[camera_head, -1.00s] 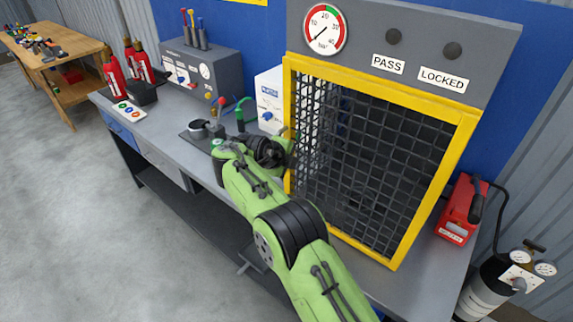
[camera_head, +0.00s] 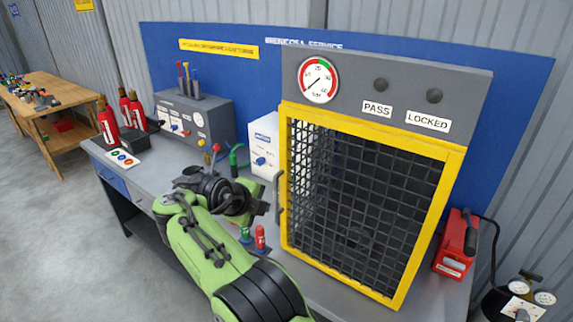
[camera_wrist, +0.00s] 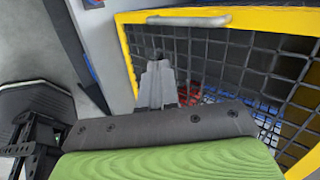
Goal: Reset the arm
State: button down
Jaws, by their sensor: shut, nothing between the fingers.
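My green arm reaches over the bench in the head view, its dark wrist bent. My gripper (camera_head: 262,207) is just left of the cage's door handle (camera_head: 279,196); I cannot tell whether they touch. In the wrist view my gripper (camera_wrist: 157,82) shows as grey fingers close together, shut and empty, in front of the mesh. The yellow-framed mesh cage (camera_head: 290,104) stands on the bench with its door shut. Its handle also shows as a pale bar in the wrist view (camera_wrist: 188,20).
A red case (camera_head: 456,243) stands right of the cage. A wooden table (camera_head: 75,88) stands far left.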

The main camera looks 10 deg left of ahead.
jog(key=s+d+r+n+y, duration=0.1)
jog(key=s+d+r+n, duration=0.2)
jog(key=d, duration=0.4)
jog(key=s+d+r+n+g, duration=0.1)
jog(key=s+d+r+n, duration=0.1)
jog(key=d+r+n, duration=0.4)
jog(key=s+d+r+n+y, duration=0.1)
jog(key=s+d+r, duration=0.1)
jog(key=d, duration=0.6)
jog(key=s+d+n+g, duration=0.1)
jog(key=s+d+n, duration=0.45)
jog(key=s, duration=0.55)
jog(key=s+f+n, duration=0.3)
jog(key=s+f, duration=0.1)
jog(key=s, duration=0.3)
jog(key=s+d+f+n+g+y, duration=0.1)
jog(key=s+f+n, duration=0.3)
jog(key=s, duration=0.4)
jog(key=shift+s+d+f+y, duration=0.2)
jog(key=shift+d+f+y, duration=0.1)
